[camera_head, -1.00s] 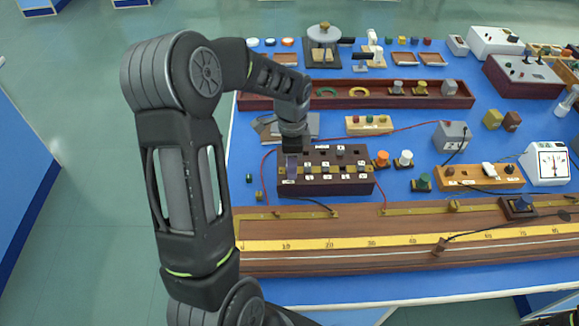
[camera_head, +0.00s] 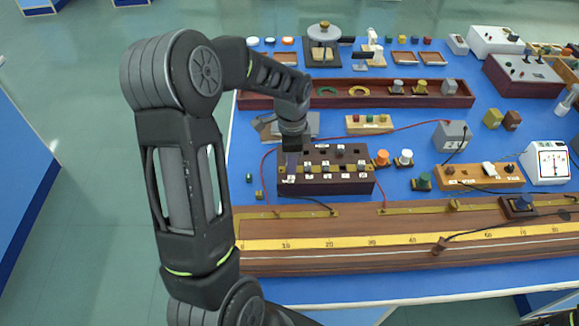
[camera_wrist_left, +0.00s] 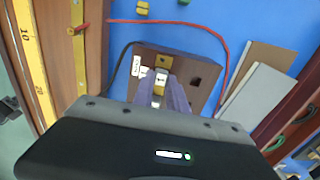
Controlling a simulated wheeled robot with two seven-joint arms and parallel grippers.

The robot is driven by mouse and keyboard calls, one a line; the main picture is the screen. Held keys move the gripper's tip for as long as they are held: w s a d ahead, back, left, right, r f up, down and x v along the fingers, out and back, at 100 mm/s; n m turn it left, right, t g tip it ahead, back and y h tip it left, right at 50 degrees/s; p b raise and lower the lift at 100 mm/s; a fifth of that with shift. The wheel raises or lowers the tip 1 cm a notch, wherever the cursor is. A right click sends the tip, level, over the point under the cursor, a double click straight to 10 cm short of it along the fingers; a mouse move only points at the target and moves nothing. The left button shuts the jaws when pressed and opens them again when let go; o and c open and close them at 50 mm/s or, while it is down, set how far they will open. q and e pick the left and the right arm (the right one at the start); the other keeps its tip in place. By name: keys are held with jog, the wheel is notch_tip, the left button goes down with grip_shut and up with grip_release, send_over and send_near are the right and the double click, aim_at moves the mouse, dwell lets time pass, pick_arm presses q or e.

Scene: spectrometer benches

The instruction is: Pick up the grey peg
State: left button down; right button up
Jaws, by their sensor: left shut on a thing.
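My left gripper (camera_head: 291,163) is at the left end of the dark plug box (camera_head: 325,187), its purple fingers pointing down at the box top. In the left wrist view the fingers (camera_wrist_left: 166,97) are closed over the box (camera_wrist_left: 200,72), near a brass block with a white label. They are shut on the grey peg, which is mostly hidden between them. I cannot tell whether the peg is still seated in its hole. Other dark grey pegs (camera_head: 340,150) stand in the box.
A long wooden metre bridge (camera_head: 400,240) lies in front of the box. Red and black wires run beside the box. Orange (camera_head: 382,158) and white (camera_head: 405,158) knobs stand to its right. A grey slab (camera_wrist_left: 260,95) lies close by. A long red-brown tray (camera_head: 350,102) is behind.

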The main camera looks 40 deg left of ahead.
dwell(0.4)
pick_arm(q)
notch_tip(320, 180, up, 10)
jog(key=b, duration=0.1)
dwell(0.4)
jog(key=shift+r, duration=0.1)
dwell(0.5)
jog(key=shift+r+p, duration=1)
jog(key=shift+r, duration=0.45)
jog(key=shift+f, duration=0.1)
jog(key=w+a+f+p, duration=0.1)
jog(key=w+a+f, duration=0.2)
jog(key=f, duration=0.3)
jog(key=shift+w+a, duration=0.35)
jog(key=shift+w, duration=0.35)
